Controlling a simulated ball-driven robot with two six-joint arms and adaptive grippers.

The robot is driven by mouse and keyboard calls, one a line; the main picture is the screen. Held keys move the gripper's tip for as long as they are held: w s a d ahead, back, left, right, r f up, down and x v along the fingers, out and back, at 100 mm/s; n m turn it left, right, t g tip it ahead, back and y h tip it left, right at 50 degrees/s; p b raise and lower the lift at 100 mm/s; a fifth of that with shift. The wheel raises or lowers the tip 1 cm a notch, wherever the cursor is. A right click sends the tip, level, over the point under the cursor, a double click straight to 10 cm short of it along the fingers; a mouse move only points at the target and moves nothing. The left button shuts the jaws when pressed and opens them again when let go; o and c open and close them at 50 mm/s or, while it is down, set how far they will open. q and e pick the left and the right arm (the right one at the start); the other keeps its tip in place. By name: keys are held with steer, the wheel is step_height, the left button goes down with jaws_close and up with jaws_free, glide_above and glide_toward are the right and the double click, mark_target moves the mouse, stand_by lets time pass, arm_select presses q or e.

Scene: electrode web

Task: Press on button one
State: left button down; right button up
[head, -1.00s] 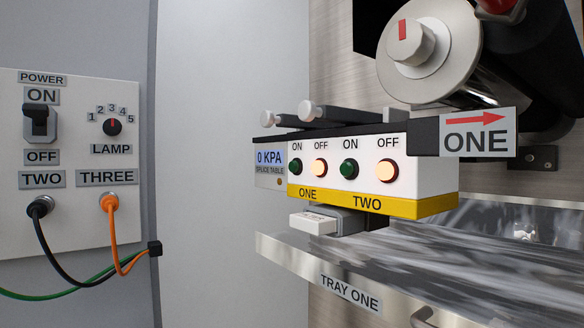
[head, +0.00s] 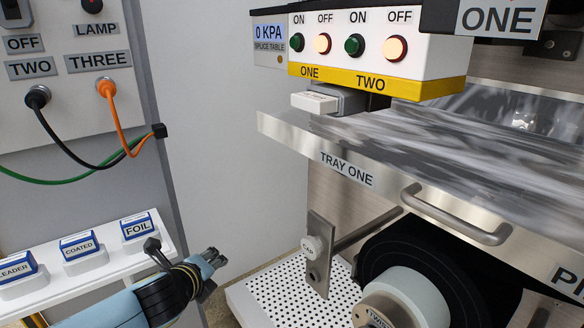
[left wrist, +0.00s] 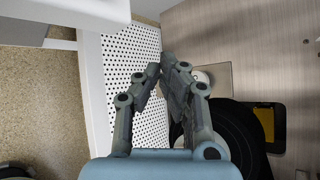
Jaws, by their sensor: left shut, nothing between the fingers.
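The white button box (head: 375,55) hangs above tray one at upper centre, with a yellow strip (head: 310,72) below reading ONE and TWO. Over ONE are a dark green ON button (head: 297,42) and a lit orange-white OFF button (head: 322,43). Over TWO are another green ON button (head: 354,45) and a lit OFF button (head: 395,48). My left gripper (head: 213,263) is low at the left, well below and left of the box. In the left wrist view its fingers (left wrist: 163,66) are shut and empty. My right gripper is not in view.
Tray one (head: 290,135) with its handle (head: 455,217) juts out below the box. A shelf (head: 110,265) with labelled blocks lies beside my left arm. A perforated white platform (head: 290,295) and a dark roll (head: 440,265) are below. The cable panel (head: 60,60) stands left.

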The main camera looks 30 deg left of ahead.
mark_target(296, 43)
arm_select(q)
steer(key=w+d+r+m+t+p, duration=0.1)
steer(key=w+r+m+t+p, duration=0.1)
steer(key=r, duration=1.2)
steer(key=w+d+r+m+t+p, duration=0.1)
steer(key=w+r+m+t, duration=0.1)
steer(key=r, duration=1.3)
steer(key=w+d+r+m+t+p, duration=0.1)
steer(key=r+m+t, duration=0.3)
steer(key=r, duration=1.1)
steer(key=shift+w+d+t+p, duration=0.4)
steer(key=shift+w+t+p, duration=0.1)
steer(key=shift+t+p, duration=0.3)
steer(key=w+d+p, duration=0.2)
steer(key=w+d, duration=0.1)
steer(key=w, duration=0.5)
steer(key=shift+d, duration=0.2)
steer(key=shift+w, duration=0.25)
steer(key=shift+w+d+p, duration=0.2)
steer(key=shift+w+p, duration=0.05)
steer(key=shift+p, duration=0.05)
